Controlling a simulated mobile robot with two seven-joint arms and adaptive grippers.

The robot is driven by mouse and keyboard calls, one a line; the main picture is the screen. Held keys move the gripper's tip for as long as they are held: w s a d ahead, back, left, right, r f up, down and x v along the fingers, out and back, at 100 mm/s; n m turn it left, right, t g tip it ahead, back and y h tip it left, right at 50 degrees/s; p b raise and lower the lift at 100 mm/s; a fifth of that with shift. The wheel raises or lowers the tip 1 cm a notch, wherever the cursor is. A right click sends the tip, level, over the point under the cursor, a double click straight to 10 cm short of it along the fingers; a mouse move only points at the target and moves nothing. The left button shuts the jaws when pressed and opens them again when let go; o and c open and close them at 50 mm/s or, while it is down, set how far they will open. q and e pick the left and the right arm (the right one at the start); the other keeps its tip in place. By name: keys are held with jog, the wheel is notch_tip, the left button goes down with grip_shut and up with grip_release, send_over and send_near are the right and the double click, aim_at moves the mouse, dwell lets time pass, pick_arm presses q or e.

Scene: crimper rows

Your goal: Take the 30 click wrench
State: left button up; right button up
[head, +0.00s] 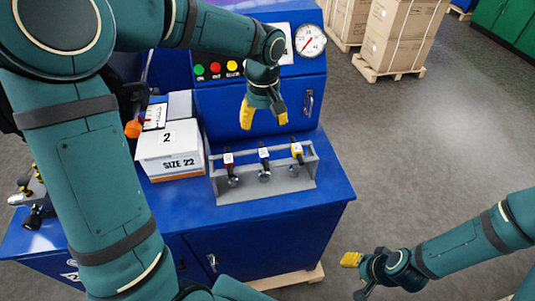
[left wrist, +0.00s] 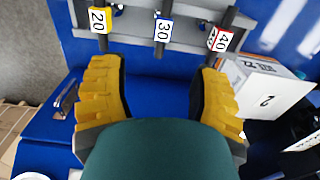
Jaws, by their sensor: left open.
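Three wrenches stand in a grey rack (head: 266,189) on the blue cabinet. The 30 wrench, with a blue-edged label, is the middle one (head: 264,153); in the left wrist view its label (left wrist: 163,30) reads 30. The yellow-labelled 20 wrench (head: 297,148) is to its right in the head view, the red-labelled 40 wrench (head: 228,158) to its left. My left gripper (head: 264,118) is open and empty, above and behind the rack, its fingers apart on either side of the 30 wrench's line. My right gripper (head: 352,260) is low at the right, away from the cabinet; its finger gap is unclear.
A white SIZE 22 box (head: 172,158) stands left of the rack. Behind is a blue panel with coloured buttons (head: 215,68) and a gauge (head: 310,40). Cartons on pallets (head: 402,38) stand at the back right. The grey floor (head: 420,130) right of the cabinet is clear.

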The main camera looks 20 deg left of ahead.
aim_at(263, 153)
pick_arm(q)
notch_tip(263, 153, down, 6)
jog(key=shift+s+f+b, duration=0.15)
jog(key=shift+f+b, duration=0.05)
jog(key=shift+b, duration=0.15)
jog(key=shift+f, duration=0.5)
jog(key=f, duration=0.4)
jog(key=shift+s+b, duration=0.25)
jog(key=shift+b, duration=0.1)
jog(key=shift+d+f, duration=0.1)
jog(key=shift+f, duration=0.45)
grip_shut()
